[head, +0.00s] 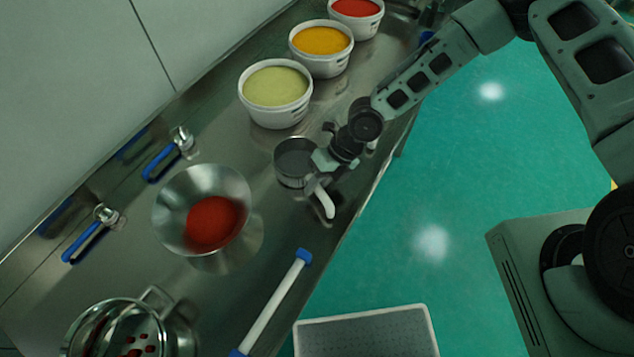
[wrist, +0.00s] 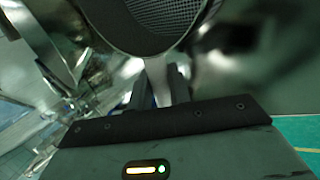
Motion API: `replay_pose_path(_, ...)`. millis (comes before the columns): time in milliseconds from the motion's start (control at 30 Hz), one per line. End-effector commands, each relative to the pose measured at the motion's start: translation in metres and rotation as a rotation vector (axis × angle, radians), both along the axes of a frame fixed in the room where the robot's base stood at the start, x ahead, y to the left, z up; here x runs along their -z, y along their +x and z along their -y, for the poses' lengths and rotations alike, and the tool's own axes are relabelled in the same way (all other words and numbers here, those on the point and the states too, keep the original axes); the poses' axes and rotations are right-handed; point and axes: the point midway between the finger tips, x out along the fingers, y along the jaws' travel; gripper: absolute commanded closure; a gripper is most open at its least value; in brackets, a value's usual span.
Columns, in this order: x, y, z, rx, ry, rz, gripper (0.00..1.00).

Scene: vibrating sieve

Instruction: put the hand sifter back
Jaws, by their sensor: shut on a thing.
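The hand sifter (head: 296,163) is a round metal cup with a pale handle, in the middle of the head view, over or on the steel counter. My gripper (head: 322,162) is shut on it at the side of the cup. In the wrist view the sifter's mesh (wrist: 150,15) shows at the top, with my gripper's fingers (wrist: 165,92) closed below it. The head view does not make clear whether the sifter touches the counter.
A metal bowl (head: 170,205) with red powder stands left of the sifter. White tubs of green (head: 275,110), orange (head: 320,66) and red (head: 355,22) powder line the back. A metal pot (head: 80,335), a white bar with blue ends (head: 275,305) and blue-handled valves (head: 160,160) are also there.

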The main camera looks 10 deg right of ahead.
Motion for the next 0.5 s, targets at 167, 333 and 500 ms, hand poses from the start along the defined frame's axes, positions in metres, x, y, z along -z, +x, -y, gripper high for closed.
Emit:
replay_pose_path(167,0.0009,0.0001,-0.0001,0.000,0.001,0.000,1.00)
replay_pose_path(333,0.0008,0.0000,-0.0002,0.000,0.000,0.000,0.75)
replay_pose_path(500,0.0009,0.0001,-0.0001,0.000,0.000,0.000,0.55)
